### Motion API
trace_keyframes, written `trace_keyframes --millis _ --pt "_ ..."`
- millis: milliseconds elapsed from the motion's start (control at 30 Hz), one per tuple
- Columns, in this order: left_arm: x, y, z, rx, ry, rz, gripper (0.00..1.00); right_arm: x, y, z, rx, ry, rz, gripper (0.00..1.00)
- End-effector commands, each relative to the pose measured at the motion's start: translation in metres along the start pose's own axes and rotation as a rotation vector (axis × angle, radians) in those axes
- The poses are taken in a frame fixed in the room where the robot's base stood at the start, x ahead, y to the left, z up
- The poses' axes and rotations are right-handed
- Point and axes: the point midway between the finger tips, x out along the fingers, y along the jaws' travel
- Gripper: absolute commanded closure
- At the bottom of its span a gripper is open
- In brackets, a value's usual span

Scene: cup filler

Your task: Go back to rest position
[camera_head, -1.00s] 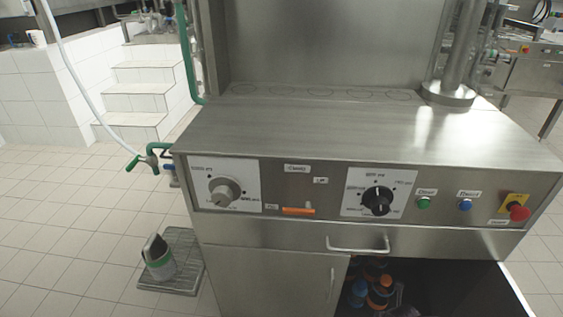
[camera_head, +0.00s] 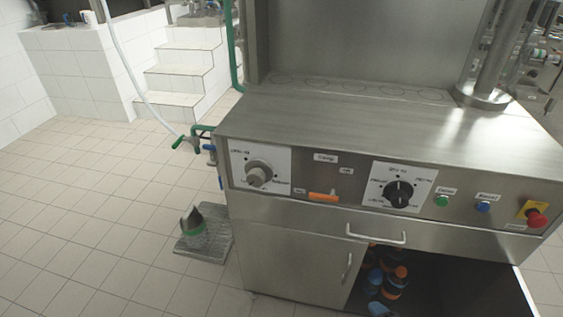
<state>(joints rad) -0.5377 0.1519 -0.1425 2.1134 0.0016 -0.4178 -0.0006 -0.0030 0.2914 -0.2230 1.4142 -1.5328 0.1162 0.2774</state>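Neither of my grippers shows in the head view, and no part of my arms is in sight. The cup filler machine (camera_head: 300,213) stands in front of me, a steel cabinet with a flat top. Its front panel carries a grey knob (camera_head: 259,174), a black knob (camera_head: 398,193), an orange switch (camera_head: 323,197), a green button (camera_head: 442,201), a blue button (camera_head: 483,207) and a red emergency stop (camera_head: 537,218).
Several bottles (camera_head: 393,283) stand in the open compartment at the lower right. A grey and green container (camera_head: 194,229) is on a low grate (camera_head: 219,248) left of the cabinet. White tiled steps (camera_head: 182,82) rise behind. The tiled floor at left is clear.

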Motion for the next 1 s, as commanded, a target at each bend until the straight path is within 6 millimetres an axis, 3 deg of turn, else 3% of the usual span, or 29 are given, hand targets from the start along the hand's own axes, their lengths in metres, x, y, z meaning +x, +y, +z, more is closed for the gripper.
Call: trace_keyframes --millis 33,300,800,1000 --pt "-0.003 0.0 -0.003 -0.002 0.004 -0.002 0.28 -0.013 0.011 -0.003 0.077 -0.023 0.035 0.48" --pt "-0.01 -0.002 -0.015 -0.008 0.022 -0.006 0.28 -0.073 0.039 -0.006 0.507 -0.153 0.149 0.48" --pt "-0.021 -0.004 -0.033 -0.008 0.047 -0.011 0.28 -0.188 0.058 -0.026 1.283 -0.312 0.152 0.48" --pt "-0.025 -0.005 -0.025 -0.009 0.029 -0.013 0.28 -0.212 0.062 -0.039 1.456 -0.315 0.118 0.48"
